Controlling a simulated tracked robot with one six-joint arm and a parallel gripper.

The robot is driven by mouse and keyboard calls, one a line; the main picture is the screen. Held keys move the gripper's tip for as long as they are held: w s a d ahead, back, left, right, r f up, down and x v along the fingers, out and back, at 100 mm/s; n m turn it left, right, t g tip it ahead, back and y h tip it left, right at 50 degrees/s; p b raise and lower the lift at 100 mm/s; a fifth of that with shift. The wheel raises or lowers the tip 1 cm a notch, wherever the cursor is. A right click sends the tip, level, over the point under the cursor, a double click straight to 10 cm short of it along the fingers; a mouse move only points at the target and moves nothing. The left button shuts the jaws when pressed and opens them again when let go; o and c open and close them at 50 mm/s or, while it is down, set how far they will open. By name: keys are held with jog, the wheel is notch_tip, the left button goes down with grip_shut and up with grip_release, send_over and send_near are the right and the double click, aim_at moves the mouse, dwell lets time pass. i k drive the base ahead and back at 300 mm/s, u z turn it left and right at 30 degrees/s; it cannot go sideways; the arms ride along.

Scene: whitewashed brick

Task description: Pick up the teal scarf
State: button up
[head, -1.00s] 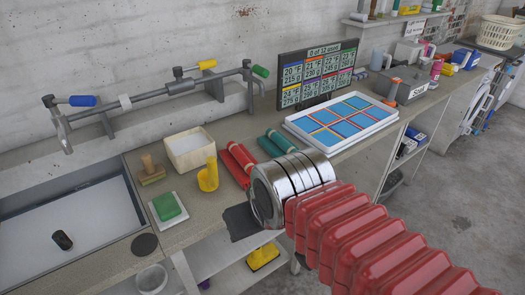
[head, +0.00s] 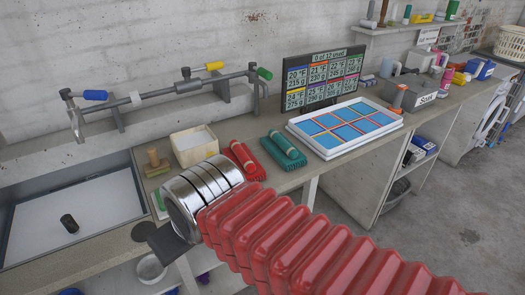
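The teal scarf (head: 285,158) lies folded or rolled on the bench, with a tan strip along it. It sits just right of a similar red one (head: 242,162) and left of the white-rimmed tray. My gripper (head: 172,246) is at the lower left, in front of the bench edge, apart from the teal scarf and left of it in the picture. Only a dark flat part of the gripper shows beyond the silver wrist.
A white tray (head: 384,128) with blue squares stands right of the scarves. A display board (head: 318,84) stands behind. A cream box (head: 194,148) and a sunken basin (head: 100,232) are at left. A rail with coloured handles (head: 165,90) runs above the bench.

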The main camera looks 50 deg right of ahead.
aim_at(285, 153)
jog(key=u, duration=1.75)
jog(key=k, duration=1.15)
jog(key=z, duration=1.7)
